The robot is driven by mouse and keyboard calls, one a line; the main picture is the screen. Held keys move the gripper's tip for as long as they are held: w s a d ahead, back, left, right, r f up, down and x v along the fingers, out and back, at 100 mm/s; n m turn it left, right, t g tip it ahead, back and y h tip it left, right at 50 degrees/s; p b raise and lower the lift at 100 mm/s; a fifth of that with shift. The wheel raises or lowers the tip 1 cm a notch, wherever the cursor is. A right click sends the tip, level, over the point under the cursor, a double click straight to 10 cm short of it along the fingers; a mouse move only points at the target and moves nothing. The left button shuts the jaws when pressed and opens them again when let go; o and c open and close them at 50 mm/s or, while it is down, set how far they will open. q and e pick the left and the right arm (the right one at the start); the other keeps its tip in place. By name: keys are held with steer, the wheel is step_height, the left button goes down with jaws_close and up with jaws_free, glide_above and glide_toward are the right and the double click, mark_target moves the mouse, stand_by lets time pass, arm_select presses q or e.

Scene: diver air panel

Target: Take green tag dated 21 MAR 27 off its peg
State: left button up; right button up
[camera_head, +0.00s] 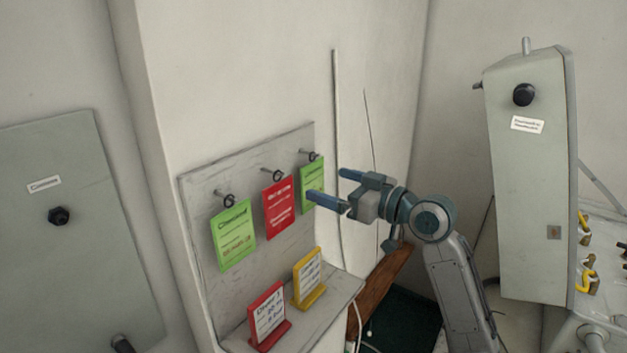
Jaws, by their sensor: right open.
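A grey peg board (192,205) on the wall holds three hanging tags. A green tag (234,234) hangs from the left peg, a red tag (279,207) from the middle peg, and another green tag (312,176) from the right peg. The small print is too blurred to tell which green tag is dated 21 MAR 27. My right gripper (326,184) is open, with its two blue fingers apart and pointing left at the right green tag. One finger overlaps that tag's lower part; I cannot tell whether it touches. My left gripper is not in view.
Below the board, a ledge (338,292) carries a red stand card (267,317) and a yellow stand card (308,278). A grey panel with a black knob (59,216) is at left. A tall grey cabinet (530,200) stands right of my arm.

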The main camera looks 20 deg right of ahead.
mark_target(314, 178)
steer(key=x, duration=0.1)
steer(key=p+x, duration=0.1)
steer(key=x, duration=0.1)
steer(key=shift+s+a+r+p, duration=0.15)
steer(key=shift+s+r+p, duration=0.05)
steer(key=shift+r+p, duration=0.1)
steer(key=shift+w+a+f, duration=0.2)
steer(key=shift+w+a, duration=0.1)
steer(key=shift+w, duration=0.1)
steer(key=c, duration=1.1)
steer(key=shift+o, duration=0.2)
